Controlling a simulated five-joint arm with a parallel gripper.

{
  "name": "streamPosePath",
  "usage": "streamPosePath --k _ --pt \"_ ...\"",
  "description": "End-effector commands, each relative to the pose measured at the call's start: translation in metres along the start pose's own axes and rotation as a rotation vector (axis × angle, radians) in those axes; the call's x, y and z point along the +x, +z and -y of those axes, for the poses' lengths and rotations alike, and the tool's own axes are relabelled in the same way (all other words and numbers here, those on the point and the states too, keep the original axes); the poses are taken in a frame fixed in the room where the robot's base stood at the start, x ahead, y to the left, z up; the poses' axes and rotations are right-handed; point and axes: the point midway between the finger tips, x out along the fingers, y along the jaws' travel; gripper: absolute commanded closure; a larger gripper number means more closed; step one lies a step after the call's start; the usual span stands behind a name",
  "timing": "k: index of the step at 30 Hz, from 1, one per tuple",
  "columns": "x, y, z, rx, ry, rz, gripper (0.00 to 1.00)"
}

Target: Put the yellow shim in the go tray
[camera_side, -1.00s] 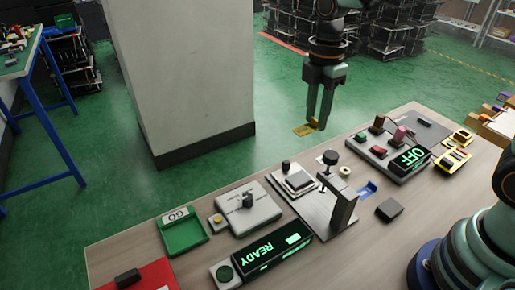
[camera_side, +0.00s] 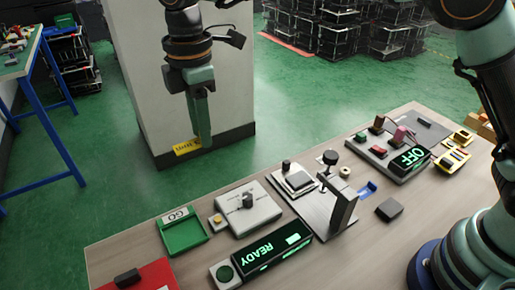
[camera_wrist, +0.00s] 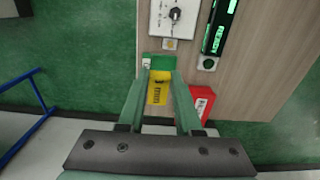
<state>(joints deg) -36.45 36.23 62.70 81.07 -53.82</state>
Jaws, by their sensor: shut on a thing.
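My gripper (camera_side: 203,143) is shut on the yellow shim (camera_side: 186,147) and holds it in the air, beyond the far edge of the table in the side view. In the wrist view the shim (camera_wrist: 159,92) lies between the fingertips (camera_wrist: 162,80), with "mm" lettering showing. The green go tray (camera_side: 184,236), with a GO label, sits at the left part of the table, below and nearer the camera than the shim. In the wrist view the tray (camera_wrist: 158,62) shows just past the shim, partly hidden by it and the fingers. The tray looks empty in the side view.
A grey box with a knob (camera_side: 246,208) stands right of the go tray. A red tray (camera_side: 143,277) is at its near left. A READY display (camera_side: 271,251) and a lever fixture (camera_side: 340,205) stand further right. A pale pillar (camera_side: 190,60) rises behind.

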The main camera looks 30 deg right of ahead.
Motion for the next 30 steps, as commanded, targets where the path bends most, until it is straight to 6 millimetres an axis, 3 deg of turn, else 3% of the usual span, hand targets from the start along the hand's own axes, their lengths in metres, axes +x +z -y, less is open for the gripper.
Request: streamPosePath --k 1,3,8,13,24,30 --pt "0.004 -0.018 0.005 -0.006 -0.002 0.001 1.00" --pt "0.007 -0.036 0.010 -0.005 -0.001 0.001 1.00" --pt "0.012 -0.057 0.017 -0.001 0.000 0.000 1.00" --pt "0.035 -0.060 0.019 0.001 -0.003 0.003 1.00" --pt "0.126 -0.059 0.019 0.000 -0.003 0.003 1.00" --pt "0.160 -0.059 0.019 0.000 -0.001 0.001 1.00"
